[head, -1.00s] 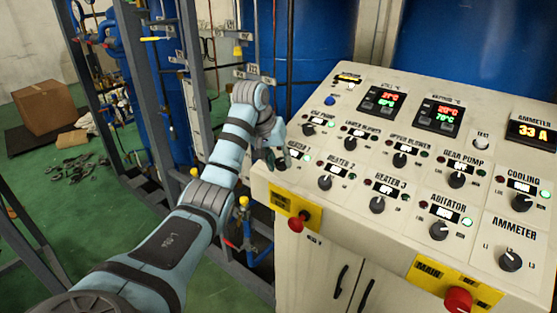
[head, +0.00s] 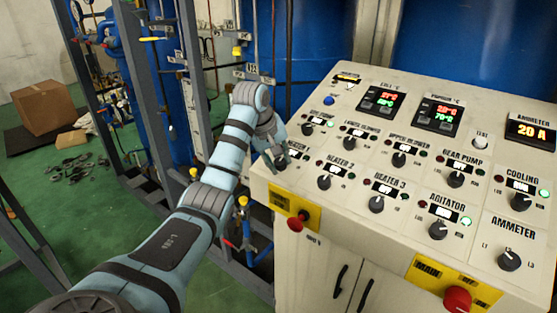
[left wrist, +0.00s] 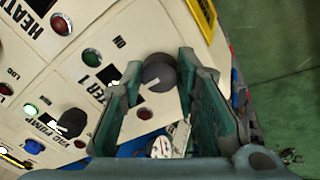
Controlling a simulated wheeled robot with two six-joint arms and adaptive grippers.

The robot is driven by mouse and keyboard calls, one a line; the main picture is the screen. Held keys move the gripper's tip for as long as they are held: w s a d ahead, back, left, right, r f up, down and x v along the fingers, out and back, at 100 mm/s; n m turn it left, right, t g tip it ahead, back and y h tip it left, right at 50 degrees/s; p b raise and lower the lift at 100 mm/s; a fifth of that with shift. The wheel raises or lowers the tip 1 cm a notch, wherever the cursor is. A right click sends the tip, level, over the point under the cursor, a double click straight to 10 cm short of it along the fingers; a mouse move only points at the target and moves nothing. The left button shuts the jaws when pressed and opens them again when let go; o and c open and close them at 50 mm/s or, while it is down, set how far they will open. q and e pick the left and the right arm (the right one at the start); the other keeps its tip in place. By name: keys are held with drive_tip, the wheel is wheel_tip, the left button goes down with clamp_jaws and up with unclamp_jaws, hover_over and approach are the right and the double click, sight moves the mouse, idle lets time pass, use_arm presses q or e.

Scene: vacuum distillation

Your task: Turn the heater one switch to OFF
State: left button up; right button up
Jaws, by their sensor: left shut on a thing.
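The heater one switch is a dark round knob (left wrist: 158,72) with a white mark, on the sloped control panel. In the left wrist view it sits between the fingertips, beside the "ON" print and a dull green lamp (left wrist: 92,57). My left gripper (left wrist: 157,75) is shut on this knob. In the head view my left gripper (head: 276,158) is at the panel's left edge and mostly hides the knob and part of the heater one label. My right gripper is not in view.
The heater two knob (head: 324,182) is close on the right, and the vacuum pump knob (head: 307,129) is just behind. A yellow plate with a red knob (head: 298,218) is on the front edge. The ammeter display (head: 530,131) reads 20 A. Grey frame posts (head: 200,90) stand left.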

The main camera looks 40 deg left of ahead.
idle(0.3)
use_arm(q)
drive_tip(key=o, duration=1.2)
drive_tip(key=shift+a, duration=0.15)
drive_tip(key=shift+c, duration=0.2)
